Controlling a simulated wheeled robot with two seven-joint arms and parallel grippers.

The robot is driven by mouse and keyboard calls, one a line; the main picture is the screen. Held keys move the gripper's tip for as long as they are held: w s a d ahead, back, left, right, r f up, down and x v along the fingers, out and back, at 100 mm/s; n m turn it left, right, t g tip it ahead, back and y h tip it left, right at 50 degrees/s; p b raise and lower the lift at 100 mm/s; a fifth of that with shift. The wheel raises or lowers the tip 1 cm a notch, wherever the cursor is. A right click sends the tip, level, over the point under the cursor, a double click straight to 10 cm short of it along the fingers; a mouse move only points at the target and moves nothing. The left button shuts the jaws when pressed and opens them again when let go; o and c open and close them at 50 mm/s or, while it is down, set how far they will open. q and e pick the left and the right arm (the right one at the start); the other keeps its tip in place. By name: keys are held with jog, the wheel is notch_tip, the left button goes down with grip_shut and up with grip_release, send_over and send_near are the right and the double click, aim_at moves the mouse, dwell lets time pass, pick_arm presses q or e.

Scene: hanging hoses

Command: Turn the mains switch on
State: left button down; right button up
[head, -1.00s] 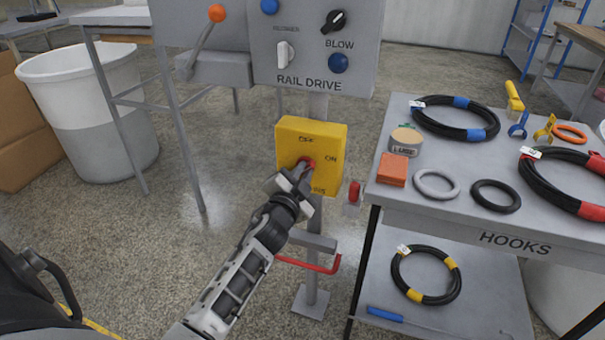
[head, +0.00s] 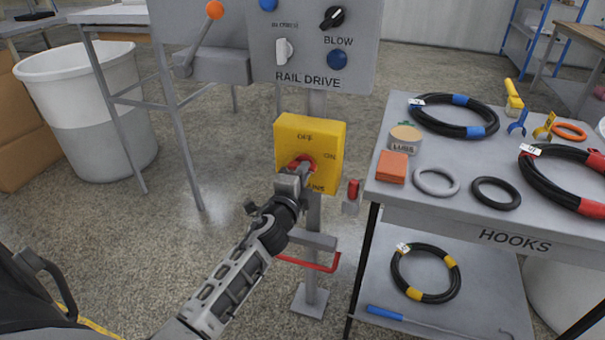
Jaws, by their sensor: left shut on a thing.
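The mains switch is a yellow box (head: 325,138) on a grey post, below the rail drive panel. OFF is marked at its top and ON at its right side. A red rotary handle (head: 304,162) sits on its front, mostly hidden by my gripper. My left gripper (head: 297,170) is at the box front, shut on the red handle. The handle's exact angle is hidden behind the fingers. My right gripper is not in view.
The rail drive panel (head: 350,75) with knobs stands above the box. A small red part (head: 353,189) and a red bar (head: 318,267) are close to the post. The hooks table (head: 400,205) with coiled hoses is on the right.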

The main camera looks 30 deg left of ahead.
pick_arm(q)
jog(key=shift+m, duration=0.5)
jog(key=c, duration=1.4)
grip_release()
jog(key=shift+c, duration=0.2)
jog(key=b+v, duration=0.1)
jog(key=v, duration=1.5)
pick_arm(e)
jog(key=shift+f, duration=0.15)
pick_arm(q)
jog(key=shift+f, duration=0.1)
